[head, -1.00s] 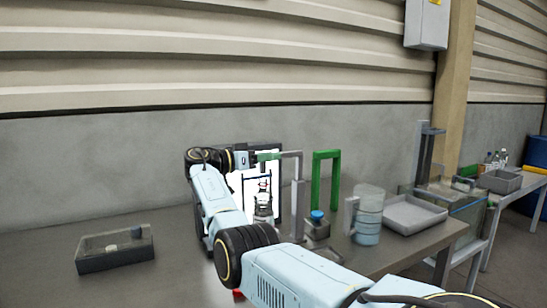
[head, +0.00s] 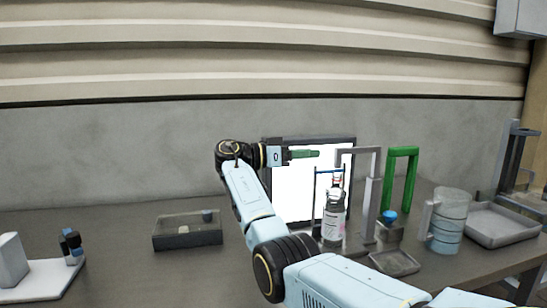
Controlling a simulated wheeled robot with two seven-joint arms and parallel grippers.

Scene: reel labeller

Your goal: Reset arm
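My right arm comes in from the bottom right, and its gripper (head: 304,154) points right in the head view. It is above and a little left of the clear bottle (head: 333,222) with its dark cap. The gripper appears apart from the bottle, with nothing visible hanging from it. It is seen side-on, so its finger gap does not show. My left gripper is outside the view.
A lit white panel (head: 292,195) stands behind the bottle. A grey arch (head: 374,190) and green arch (head: 414,180) stand right of it, then a clear jug (head: 447,225) and grey tray (head: 500,232). A dark box (head: 187,240) lies left. The back-left table is clear.

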